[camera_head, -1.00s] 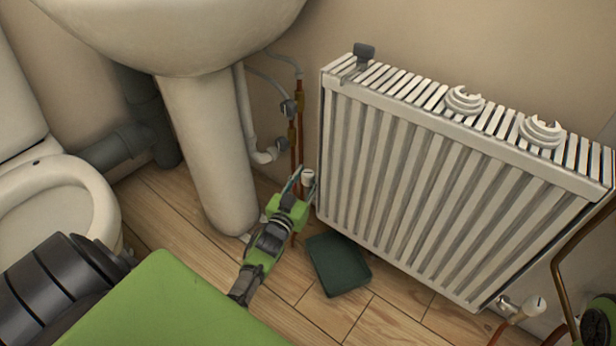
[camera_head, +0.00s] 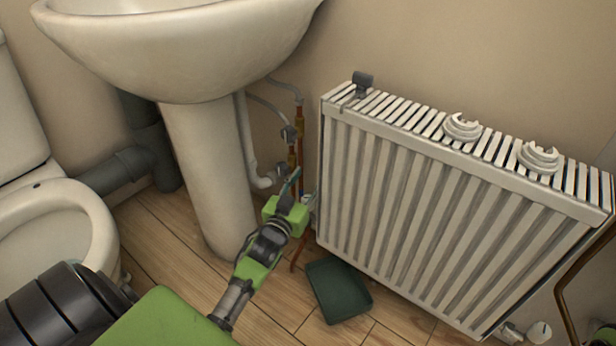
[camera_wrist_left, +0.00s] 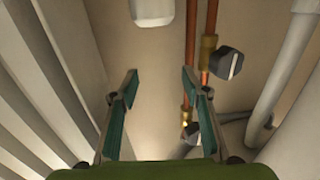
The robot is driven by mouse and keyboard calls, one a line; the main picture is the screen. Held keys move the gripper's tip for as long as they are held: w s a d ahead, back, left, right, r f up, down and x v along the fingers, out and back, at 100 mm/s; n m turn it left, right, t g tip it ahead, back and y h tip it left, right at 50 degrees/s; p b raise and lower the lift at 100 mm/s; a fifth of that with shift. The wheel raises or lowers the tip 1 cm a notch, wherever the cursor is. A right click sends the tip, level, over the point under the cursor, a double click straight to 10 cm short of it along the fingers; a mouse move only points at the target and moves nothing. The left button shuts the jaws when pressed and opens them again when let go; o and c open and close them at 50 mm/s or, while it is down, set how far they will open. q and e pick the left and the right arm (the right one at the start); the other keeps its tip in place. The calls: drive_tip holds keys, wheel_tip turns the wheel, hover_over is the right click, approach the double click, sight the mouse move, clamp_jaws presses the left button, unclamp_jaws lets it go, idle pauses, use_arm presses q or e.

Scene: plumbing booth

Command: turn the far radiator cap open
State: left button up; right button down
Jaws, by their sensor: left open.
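The far radiator cap, a white cap, shows at the top middle of the left wrist view (camera_wrist_left: 152,10), cut off by the upper edge. In the head view it is mostly hidden by my left gripper, by the radiator's left end. My left gripper (camera_head: 291,184) is open and empty, low between the sink pedestal and the radiator (camera_head: 400,210). In the left wrist view its two teal-lined fingers (camera_wrist_left: 160,85) stand apart, with the cap beyond their tips and apart from them.
Copper pipes (camera_wrist_left: 191,60) with a grey valve knob (camera_wrist_left: 229,62) run right of the fingers. The radiator's fins are close on the left. A dark green tray (camera_head: 338,290) lies on the floor. The near white cap (camera_head: 539,332) is at the lower right.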

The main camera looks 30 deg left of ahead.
use_arm(q)
drive_tip(key=shift+r, duration=0.7)
